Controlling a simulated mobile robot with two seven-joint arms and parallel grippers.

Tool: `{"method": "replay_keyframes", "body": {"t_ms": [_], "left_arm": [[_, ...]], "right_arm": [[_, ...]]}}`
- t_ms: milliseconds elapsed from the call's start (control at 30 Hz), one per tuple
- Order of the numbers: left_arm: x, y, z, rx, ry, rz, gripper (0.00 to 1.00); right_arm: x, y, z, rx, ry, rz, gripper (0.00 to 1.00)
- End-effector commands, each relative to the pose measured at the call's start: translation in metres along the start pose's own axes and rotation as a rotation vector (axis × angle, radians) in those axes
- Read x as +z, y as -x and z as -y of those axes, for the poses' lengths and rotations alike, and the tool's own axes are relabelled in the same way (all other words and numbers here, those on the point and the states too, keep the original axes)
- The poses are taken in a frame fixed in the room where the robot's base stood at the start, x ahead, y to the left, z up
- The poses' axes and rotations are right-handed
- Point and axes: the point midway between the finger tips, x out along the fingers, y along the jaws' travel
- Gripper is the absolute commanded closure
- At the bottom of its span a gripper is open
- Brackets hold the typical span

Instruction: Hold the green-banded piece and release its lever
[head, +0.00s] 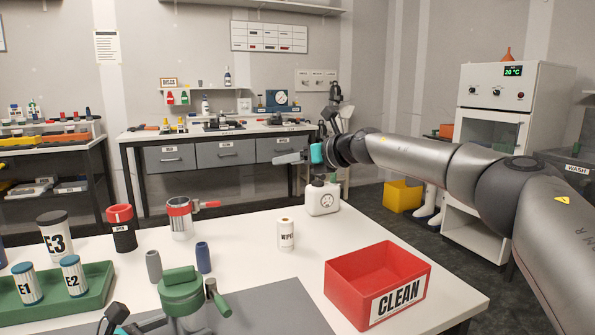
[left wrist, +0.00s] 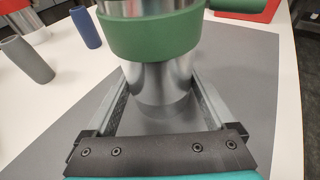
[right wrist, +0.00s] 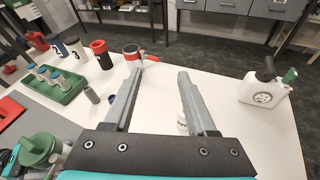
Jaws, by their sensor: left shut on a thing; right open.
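The green-banded piece (head: 183,297) stands upright on the grey mat at the front of the bench, a metal cylinder with a green band and green top. Its green lever (head: 217,299) hangs at its right side and shows partly in the left wrist view (left wrist: 235,4). My left gripper (left wrist: 160,88) is shut on the metal body just below the green band, one finger on each side; in the head view it is mostly cut off at the bottom. My right gripper (right wrist: 155,72) is open and empty, held above the bench's far right part.
A red CLEAN bin (head: 377,285) stands at right. A green tray (head: 65,302) with labelled jars is at left. A red-banded piece (head: 181,218), grey plug (head: 153,266), blue plug (head: 203,257), wipes roll (head: 286,234) and white jug (head: 323,198) stand behind the mat (head: 285,312).

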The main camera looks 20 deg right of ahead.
Motion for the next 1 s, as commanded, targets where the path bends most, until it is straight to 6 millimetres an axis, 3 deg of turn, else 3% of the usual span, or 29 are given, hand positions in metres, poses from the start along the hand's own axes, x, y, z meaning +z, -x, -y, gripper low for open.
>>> {"method": "replay_keyframes", "body": {"t_ms": [200,500,800,867,1000], "left_arm": [[0.000,0.000,0.000,0.000,0.000,0.001,0.56],[0.001,0.000,0.000,0.000,0.000,0.001,0.56],[0.001,0.000,0.000,0.000,0.000,0.001,0.56],[0.001,0.000,0.000,0.000,0.000,0.001,0.56],[0.001,0.000,0.000,0.000,0.000,0.001,0.56]], "right_arm": [[0.003,0.004,0.016,-0.042,0.020,0.033,0.43],[0.004,0.005,0.018,-0.045,0.022,0.037,0.43],[0.000,0.001,0.011,-0.030,0.013,0.033,0.77],[-0.006,-0.005,0.000,-0.004,-0.005,0.028,0.83],[-0.034,-0.029,-0.051,0.112,-0.096,0.007,0.99]]}}
